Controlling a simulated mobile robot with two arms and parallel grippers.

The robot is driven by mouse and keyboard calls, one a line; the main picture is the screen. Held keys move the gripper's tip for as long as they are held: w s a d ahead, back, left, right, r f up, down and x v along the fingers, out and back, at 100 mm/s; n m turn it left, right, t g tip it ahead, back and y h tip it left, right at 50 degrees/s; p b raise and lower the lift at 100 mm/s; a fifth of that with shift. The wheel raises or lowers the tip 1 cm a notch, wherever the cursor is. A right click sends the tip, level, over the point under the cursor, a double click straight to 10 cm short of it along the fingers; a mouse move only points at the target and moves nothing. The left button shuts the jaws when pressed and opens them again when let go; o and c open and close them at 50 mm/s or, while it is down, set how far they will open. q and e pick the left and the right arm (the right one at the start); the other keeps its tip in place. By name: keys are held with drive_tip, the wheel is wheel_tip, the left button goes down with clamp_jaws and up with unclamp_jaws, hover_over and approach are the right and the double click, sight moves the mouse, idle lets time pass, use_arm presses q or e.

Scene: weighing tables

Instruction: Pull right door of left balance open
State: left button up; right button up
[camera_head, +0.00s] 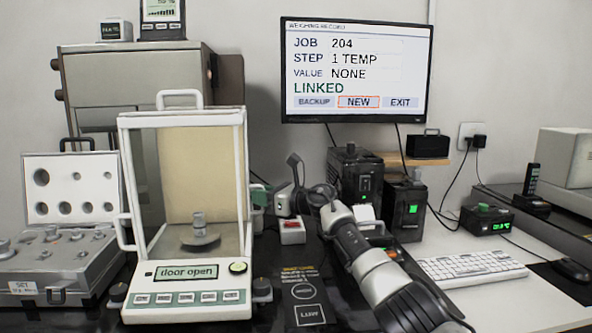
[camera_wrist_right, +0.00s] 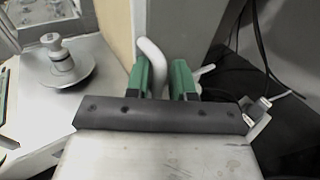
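The left balance (camera_head: 128,150) is a white-framed glass case whose display (camera_head: 186,271) reads "door open". A metal weight (camera_head: 198,219) stands on its round pan, also seen in the right wrist view (camera_wrist_right: 58,50). My right gripper (camera_head: 259,199) is at the balance's right side. In the right wrist view its green-padded fingers (camera_wrist_right: 164,78) stand apart with the curved white handle (camera_wrist_right: 152,52) between them. The handle is close to the left finger; a gap shows at the right one. I cannot tell how far the right door stands open. My left gripper is not in view.
A weight case (camera_head: 62,210) stands open left of the balance. A small red-buttoned box (camera_head: 292,231) and black devices (camera_head: 403,205) stand to the right, near my right arm. A monitor (camera_head: 357,70) hangs behind; a keyboard (camera_head: 472,265) lies on the white table.

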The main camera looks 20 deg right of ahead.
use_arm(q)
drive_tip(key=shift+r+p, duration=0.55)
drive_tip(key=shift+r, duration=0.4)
use_arm(e)
drive_tip(key=s+d+r, duration=0.7)
drive_tip(key=s+r, duration=0.2)
drive_tip(key=r, duration=0.1)
drive_tip(key=shift+d, duration=0.4)
